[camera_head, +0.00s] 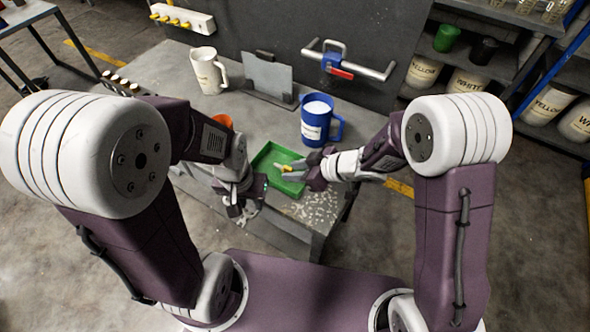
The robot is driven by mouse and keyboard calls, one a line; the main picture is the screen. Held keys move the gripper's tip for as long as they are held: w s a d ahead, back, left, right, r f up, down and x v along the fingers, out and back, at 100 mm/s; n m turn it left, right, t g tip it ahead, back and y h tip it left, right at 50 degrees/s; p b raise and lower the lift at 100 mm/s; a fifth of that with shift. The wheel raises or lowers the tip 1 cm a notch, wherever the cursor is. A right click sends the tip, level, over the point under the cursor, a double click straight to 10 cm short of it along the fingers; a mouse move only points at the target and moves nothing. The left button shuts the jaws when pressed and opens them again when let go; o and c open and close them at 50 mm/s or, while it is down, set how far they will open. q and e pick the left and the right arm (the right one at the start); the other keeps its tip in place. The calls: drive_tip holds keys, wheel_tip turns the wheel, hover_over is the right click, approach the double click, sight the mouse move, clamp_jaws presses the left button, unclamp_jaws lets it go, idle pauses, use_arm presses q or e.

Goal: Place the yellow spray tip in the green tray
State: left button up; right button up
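The green tray (262,157) lies near the front edge of the grey table, with its near part partly hidden by my arms. My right gripper (285,171) reaches in from the right over the tray, with its fingers pointing left. The small yellow spray tip (286,168) shows between its fingertips, and the gripper looks shut on it. The tip is over the tray's right part; its height above the floor is hard to judge. My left gripper (248,203) hangs at the tray's front left, near the table edge, with its fingers apart and nothing visible between them.
A blue mug (316,121) stands just behind the tray. A white mug (205,72), a grey plate on a stand (266,76) and a partly hidden orange object (223,121) are farther left. A panel with a handle (347,68) rises behind the table. Shelves with labelled buckets stand right.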

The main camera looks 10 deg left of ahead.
drive_tip(key=p+v, duration=0.4)
drive_tip(key=v, duration=0.8)
drive_tip(key=w+d+f+m+t+h, duration=0.1)
drive_tip(key=w+d+m+t+h, duration=0.25)
drive_tip(key=d+m+h, duration=0.85)
drive_tip(key=s+d+f+m+g+y, duration=0.1)
drive_tip(key=s+d+g, duration=0.1)
drive_tip(key=s, duration=0.4)
drive_tip(key=s+d+m+g+y, duration=0.1)
drive_tip(key=s+d+g+y, duration=0.1)
drive_tip(key=s, duration=0.4)
drive_tip(key=shift+d+f+g, duration=0.4)
drive_tip(key=shift+d+g, duration=0.45)
